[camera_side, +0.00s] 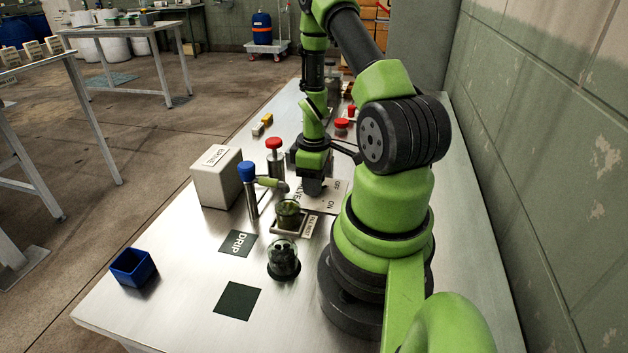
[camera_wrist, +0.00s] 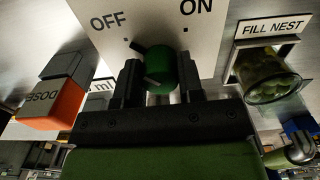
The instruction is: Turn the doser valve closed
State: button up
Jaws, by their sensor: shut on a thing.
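The doser valve is a green knob (camera_wrist: 161,72) on a white panel (camera_wrist: 160,18) marked OFF and ON. My gripper (camera_wrist: 158,85) has one finger on each side of the knob and is shut on it. A dark pointer at the knob's upper left points toward the dot by OFF; the ON dot is to the right. Part of the knob is hidden by my gripper. In the side view, my gripper (camera_side: 313,187) is down over the panel (camera_side: 335,197), and the knob is hidden there.
A glass of green contents (camera_side: 289,213) stands in the fill nest, left of my gripper. A blue-capped post (camera_side: 247,175) and a red-capped post (camera_side: 274,145) are close by. A lidded jar (camera_side: 283,259) stands nearer. An orange DOSE block (camera_wrist: 52,106) is left of the knob.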

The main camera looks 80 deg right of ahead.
jog(key=o, duration=0.9)
jog(key=shift+r, duration=0.1)
notch_tip(320, 180, up, 10)
jog(key=shift+f, duration=0.1)
